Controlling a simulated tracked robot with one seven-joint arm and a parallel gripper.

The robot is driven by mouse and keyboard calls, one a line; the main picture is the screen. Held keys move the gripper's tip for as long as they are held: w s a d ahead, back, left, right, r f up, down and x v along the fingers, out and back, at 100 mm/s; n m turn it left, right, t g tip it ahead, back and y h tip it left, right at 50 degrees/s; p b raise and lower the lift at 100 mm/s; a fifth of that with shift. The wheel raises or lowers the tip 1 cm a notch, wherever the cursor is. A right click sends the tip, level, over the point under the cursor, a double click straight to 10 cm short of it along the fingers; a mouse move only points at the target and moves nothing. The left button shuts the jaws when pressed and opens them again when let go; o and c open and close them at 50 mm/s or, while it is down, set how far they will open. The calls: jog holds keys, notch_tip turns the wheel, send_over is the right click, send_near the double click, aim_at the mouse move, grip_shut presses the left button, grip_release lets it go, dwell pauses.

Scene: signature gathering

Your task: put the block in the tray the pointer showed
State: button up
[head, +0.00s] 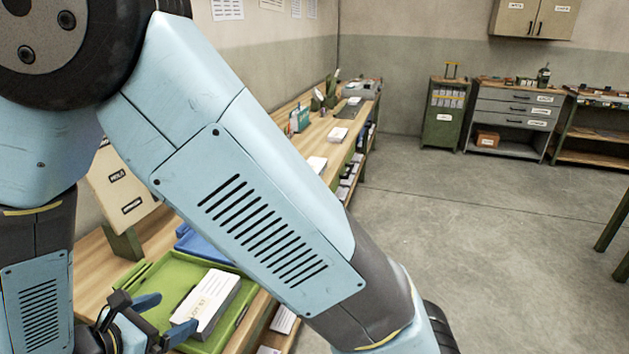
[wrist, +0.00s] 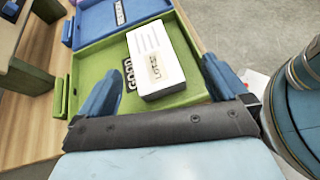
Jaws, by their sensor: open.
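A white block (head: 208,301) with a printed label lies inside the green tray (head: 160,277) on the bench. In the wrist view the block (wrist: 160,60) sits toward the right side of the green tray (wrist: 92,66), beside a dark label on the tray floor. A blue tray (head: 200,243) is just beyond the green one; it also shows in the wrist view (wrist: 92,28). My gripper (head: 165,317) is open, its blue fingers spread near the block. In the wrist view my gripper (wrist: 160,68) has one finger on each side of the block, apart from it. No pointer is visible.
The wooden bench (head: 98,270) runs along the wall, with small items farther along. A board (head: 122,185) stands at its back. A grey cabinet (head: 513,113) stands at the far wall. The floor at the right is clear. My arm hides part of the bench.

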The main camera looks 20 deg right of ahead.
jog(key=w+d+r+m+g+y, duration=0.2)
jog(key=d+r+m+g, duration=0.1)
jog(key=d+r+m, duration=0.55)
jog(key=w+d+r+m+g+y, duration=0.2)
jog(key=d+r+m+g, duration=0.25)
jog(key=d, duration=0.75)
jog(key=s+d+r+m+t+y, duration=0.5)
jog(key=s+d+r+m, duration=0.3)
jog(key=d+r+m, duration=0.3)
jog(key=shift+d+r+m+y, duration=0.35)
jog(key=shift+d+m, duration=0.25)
jog(key=shift+d, duration=0.15)
